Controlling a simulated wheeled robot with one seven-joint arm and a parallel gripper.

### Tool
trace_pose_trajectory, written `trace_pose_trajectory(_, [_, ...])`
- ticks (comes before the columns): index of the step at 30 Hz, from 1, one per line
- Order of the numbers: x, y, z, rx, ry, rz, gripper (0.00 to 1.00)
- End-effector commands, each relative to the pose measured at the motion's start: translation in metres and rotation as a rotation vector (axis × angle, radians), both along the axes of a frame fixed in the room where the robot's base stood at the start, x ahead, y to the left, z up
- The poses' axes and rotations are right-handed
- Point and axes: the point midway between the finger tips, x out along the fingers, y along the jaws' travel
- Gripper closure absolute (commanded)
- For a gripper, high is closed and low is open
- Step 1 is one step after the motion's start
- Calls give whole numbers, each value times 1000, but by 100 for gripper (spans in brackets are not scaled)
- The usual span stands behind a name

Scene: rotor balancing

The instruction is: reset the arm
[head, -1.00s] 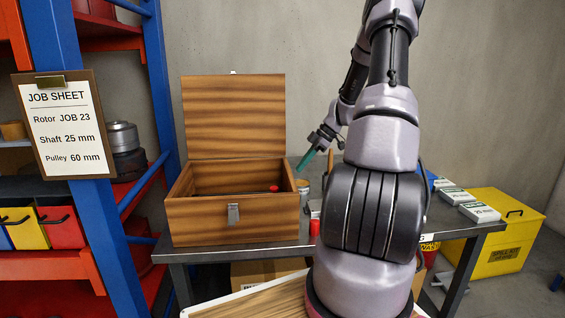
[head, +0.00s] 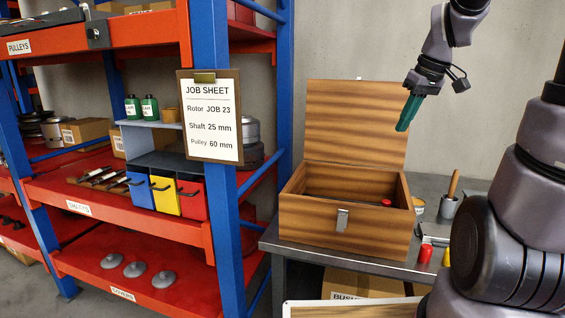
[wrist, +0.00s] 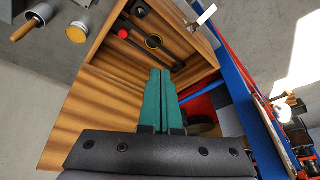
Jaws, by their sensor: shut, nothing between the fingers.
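My gripper (head: 408,112) has teal fingers. The wrist view looks down into the box (wrist: 85,85), where a red-ended dark rod and a dark ring show. My arm fills the right side of the head view.
A shelf rack with a blue post (head: 210,60) stands at left, with a job sheet (head: 211,115) on it. The wall behind is bare.

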Motion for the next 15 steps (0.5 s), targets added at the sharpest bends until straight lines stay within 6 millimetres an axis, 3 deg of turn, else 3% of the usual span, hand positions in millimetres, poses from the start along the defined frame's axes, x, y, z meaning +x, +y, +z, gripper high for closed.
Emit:
trace_pose_trajectory(1, [-16, 11, 13, 8, -26, -59, 100])
trace_pose_trajectory(6, [-67, 34, 41, 95, -91, -309, 100])
trace_pose_trajectory(12, [-114, 47, 56, 236, -145, -531, 100])
trace_pose_trajectory(15, [-127, 50, 58, 287, -155, -594, 100])
